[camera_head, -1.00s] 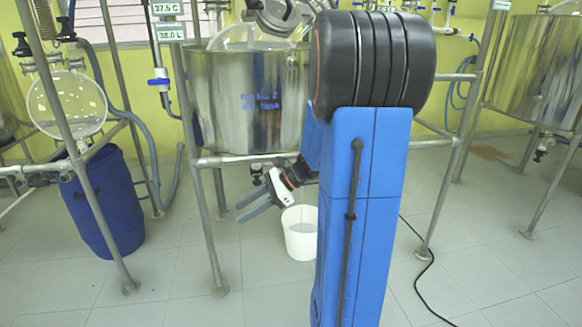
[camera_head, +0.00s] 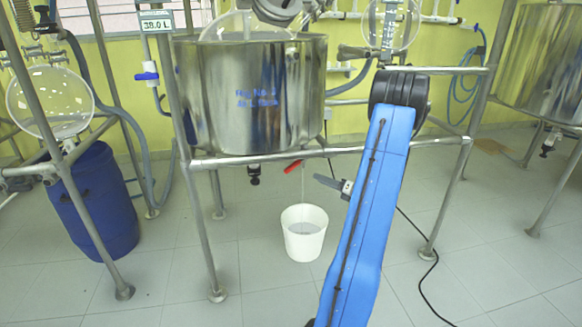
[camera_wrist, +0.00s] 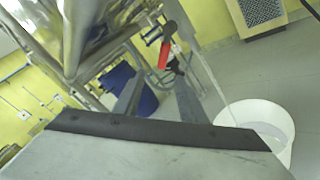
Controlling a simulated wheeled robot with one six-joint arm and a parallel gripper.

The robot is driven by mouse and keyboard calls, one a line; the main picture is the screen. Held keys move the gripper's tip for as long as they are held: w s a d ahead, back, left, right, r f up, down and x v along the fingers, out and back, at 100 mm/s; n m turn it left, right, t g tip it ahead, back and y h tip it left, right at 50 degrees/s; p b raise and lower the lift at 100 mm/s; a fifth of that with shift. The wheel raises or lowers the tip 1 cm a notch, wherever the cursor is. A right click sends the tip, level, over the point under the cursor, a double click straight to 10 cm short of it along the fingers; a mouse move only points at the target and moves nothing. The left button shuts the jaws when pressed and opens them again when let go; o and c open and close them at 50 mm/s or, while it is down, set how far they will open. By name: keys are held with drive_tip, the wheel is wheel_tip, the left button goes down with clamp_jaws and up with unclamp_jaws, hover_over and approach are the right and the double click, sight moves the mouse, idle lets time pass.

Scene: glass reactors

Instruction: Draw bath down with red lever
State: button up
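The steel bath (camera_head: 250,100) hangs in a metal frame, with blue writing on its side. Under it the red lever (camera_head: 293,166) sticks out, slanting down to the left. In the wrist view the red lever (camera_wrist: 164,55) lies just beyond the fingertips. A thin pale stream falls from the outlet beside it into the white bucket (camera_head: 304,240) on the floor; the bucket also shows in the wrist view (camera_wrist: 283,120). My gripper (camera_head: 322,180) is right of the lever, apart from it. In the wrist view my gripper (camera_wrist: 158,80) has its two fingers apart, with nothing held.
A blue drum (camera_head: 95,205) stands at the left. Frame legs and a crossbar (camera_head: 235,159) surround the space under the bath. A black cable (camera_head: 421,285) lies on the floor at right.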

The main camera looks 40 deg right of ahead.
sight(294, 168)
drive_tip(key=w, duration=0.5)
drive_tip(key=w+a, duration=0.1)
drive_tip(key=w, duration=1.1)
drive_tip(key=shift+a+f, duration=0.15)
drive_tip(key=shift+a, duration=0.2)
drive_tip(key=shift+c, duration=0.7)
clamp_jaws()
